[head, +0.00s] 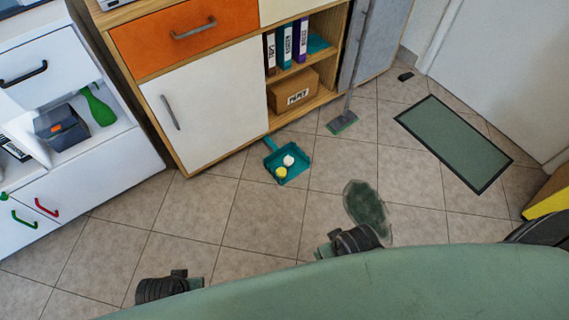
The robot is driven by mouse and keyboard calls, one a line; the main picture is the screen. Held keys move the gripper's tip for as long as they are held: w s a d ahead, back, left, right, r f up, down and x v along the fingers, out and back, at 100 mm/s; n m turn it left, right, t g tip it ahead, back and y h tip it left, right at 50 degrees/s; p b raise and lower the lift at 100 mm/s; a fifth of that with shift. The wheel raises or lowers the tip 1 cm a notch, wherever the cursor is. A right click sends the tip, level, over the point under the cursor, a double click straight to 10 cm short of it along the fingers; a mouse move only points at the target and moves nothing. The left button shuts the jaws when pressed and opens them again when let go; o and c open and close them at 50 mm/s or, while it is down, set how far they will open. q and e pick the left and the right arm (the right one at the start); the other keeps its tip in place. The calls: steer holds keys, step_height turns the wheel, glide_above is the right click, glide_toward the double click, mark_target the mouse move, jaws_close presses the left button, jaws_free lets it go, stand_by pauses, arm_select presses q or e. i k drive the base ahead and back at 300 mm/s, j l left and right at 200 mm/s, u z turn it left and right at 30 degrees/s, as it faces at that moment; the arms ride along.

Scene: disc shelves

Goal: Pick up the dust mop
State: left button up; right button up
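The dust mop (342,122) stands upright in the head view, a little right of the picture's middle. Its flat head with a green lower edge rests on the tiled floor. Its thin grey handle (357,55) rises past the right end of the wooden cabinet and runs out of the top of the picture, so its upper end is hidden.
A teal dustpan (272,160) with white and yellow pieces lies before the wooden cabinet (215,155). A dark green patch (367,208) marks the floor. A green mat (455,140) lies right; a white shelf unit (75,165) stands left. Open tiles lie between.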

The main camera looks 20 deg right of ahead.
mark_target(347, 117)
steer(key=z, duration=1.1)
